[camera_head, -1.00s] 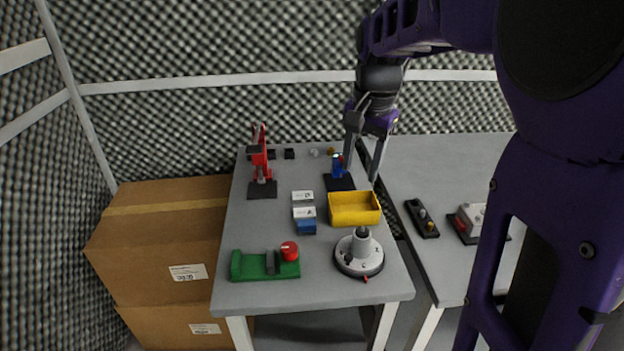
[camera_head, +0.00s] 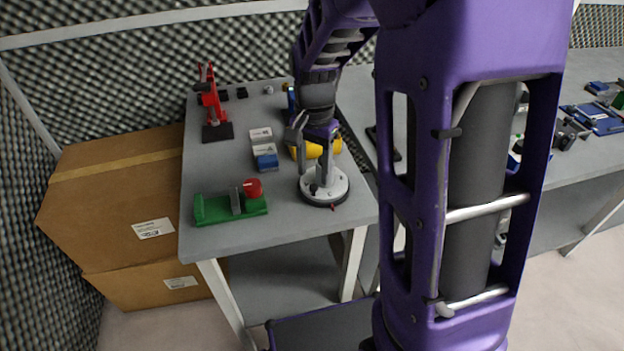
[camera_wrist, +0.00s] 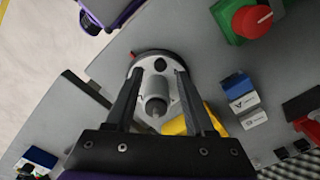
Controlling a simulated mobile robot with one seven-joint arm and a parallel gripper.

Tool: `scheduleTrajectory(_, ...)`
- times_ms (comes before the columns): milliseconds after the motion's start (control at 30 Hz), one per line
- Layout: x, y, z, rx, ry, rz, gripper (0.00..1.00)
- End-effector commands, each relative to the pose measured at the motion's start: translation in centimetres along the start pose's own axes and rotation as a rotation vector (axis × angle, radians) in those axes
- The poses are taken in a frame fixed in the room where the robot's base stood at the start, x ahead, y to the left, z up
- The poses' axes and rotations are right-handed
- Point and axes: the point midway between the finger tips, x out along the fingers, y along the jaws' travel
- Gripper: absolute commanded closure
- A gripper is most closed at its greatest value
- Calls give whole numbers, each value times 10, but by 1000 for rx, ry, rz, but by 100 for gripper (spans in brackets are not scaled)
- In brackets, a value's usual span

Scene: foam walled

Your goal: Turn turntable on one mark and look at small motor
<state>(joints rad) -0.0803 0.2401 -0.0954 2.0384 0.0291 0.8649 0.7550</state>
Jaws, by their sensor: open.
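The turntable (camera_head: 338,189) is a round white disc on a dark base near the front right of the grey table. In the wrist view its disc (camera_wrist: 143,70) carries dark marks and a dark knob, with a red pointer at its edge. A grey cylinder with a narrower end (camera_wrist: 157,88) stands on it; I take this for the small motor. My gripper (camera_head: 309,168) points down over the turntable. In the wrist view my gripper (camera_wrist: 158,72) is open, with one finger on each side of the cylinder. I cannot tell whether a finger touches anything.
A yellow bin (camera_head: 306,151) lies just behind the turntable, partly hidden by my gripper. A green fixture with a red knob (camera_head: 232,206) is to the left. Small white and blue boxes (camera_head: 264,150) and a red clamp-like tool (camera_head: 211,105) stand further back. A second table adjoins on the right.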

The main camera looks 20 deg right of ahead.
Motion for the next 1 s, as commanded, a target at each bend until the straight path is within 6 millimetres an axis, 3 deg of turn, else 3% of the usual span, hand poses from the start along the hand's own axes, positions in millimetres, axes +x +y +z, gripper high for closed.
scheduleTrajectory(100,20,0,0,0,-2,2,46)
scheduleTrajectory(233,32,0,0,0,-2,1,46)
scheduleTrajectory(600,36,0,0,0,0,-1,46)
scheduleTrajectory(900,36,0,0,0,0,-1,100)
scheduleTrajectory(1000,36,0,0,0,0,-1,100)
